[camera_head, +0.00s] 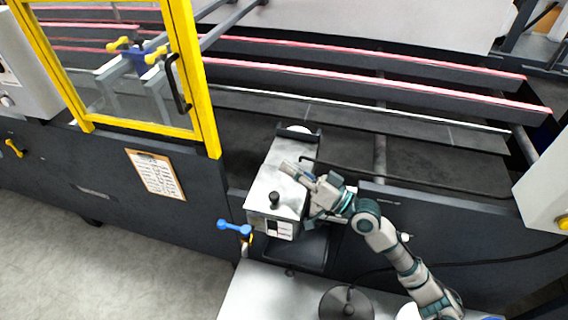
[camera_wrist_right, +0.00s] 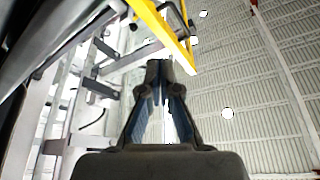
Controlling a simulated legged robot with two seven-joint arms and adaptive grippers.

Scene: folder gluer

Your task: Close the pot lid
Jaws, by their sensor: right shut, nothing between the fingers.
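A grey metal box-shaped pot (camera_head: 258,222) stands on the dark machine side in the head view. Its light metal lid (camera_head: 268,181) has a black knob (camera_head: 274,199) near the front end and appears to lie flat on top. I cannot tell whether any gap is left under it. My right gripper (camera_head: 287,168) is shut and empty, over or beside the lid's right side. I cannot tell whether it touches the lid. The gripper and forearm hide part of the pot's right side. In the right wrist view the shut fingers (camera_wrist_right: 160,84) show, but not the pot.
A blue-handled lever (camera_head: 233,226) sticks out left of the pot. A dark round disc (camera_head: 346,303) lies on the pale surface (camera_head: 260,292) below. A yellow-framed guard door (camera_head: 205,100) stands at upper left. A thin dark rod (camera_head: 400,182) runs right behind the gripper.

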